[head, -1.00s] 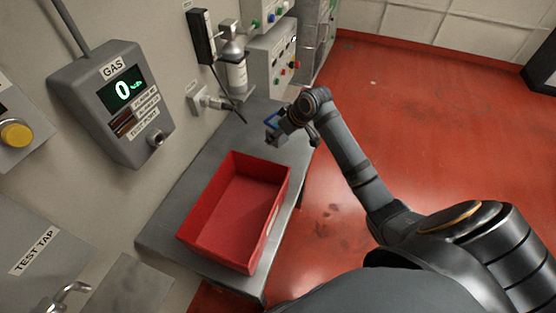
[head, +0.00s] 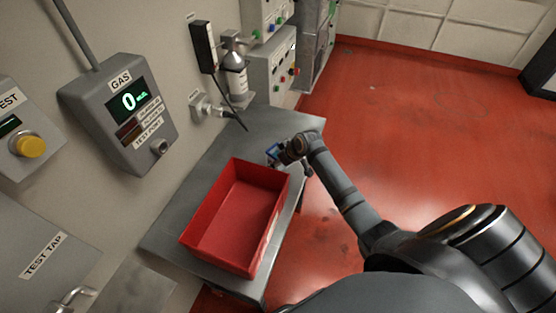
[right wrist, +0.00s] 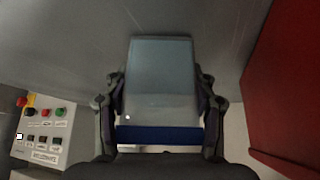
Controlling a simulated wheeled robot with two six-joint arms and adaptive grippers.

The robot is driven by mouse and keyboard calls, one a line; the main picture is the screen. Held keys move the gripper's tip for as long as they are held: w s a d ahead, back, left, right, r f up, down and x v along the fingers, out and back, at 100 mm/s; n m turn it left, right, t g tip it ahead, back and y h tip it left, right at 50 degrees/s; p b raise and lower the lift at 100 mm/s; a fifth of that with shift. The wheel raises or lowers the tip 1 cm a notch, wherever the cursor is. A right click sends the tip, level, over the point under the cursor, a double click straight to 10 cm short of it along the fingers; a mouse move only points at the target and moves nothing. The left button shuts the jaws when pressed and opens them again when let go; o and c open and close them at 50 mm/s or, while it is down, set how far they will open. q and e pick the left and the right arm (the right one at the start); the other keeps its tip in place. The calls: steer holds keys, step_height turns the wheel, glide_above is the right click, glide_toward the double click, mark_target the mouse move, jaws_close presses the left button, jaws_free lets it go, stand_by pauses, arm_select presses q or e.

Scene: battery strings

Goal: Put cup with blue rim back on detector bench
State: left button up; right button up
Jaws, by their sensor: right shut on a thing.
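The cup with the blue rim (right wrist: 160,85) is between the fingers of my right gripper (right wrist: 160,110) in the right wrist view. Its body is pale and translucent, and its blue band lies near the gripper's palm. In the head view the blue rim (head: 273,151) shows at the tip of my right gripper (head: 280,156), just beyond the far end of the red bin. The grey metal bench (head: 215,150) runs along the wall under them. I cannot tell whether the cup touches the bench. My left gripper is not in view.
A red open bin (head: 233,215) stands on the bench, empty, close to my right gripper. A gas detector (head: 125,113), a wall fitting (head: 207,107) with a dark cable and a bottle (head: 236,80) line the wall. The bench's far end is clear.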

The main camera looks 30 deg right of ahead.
steer(key=shift+f, duration=0.1)
steer(key=o, duration=1.1)
steer(key=shift+b+v, duration=0.45)
steer(key=shift+v, duration=5.65)
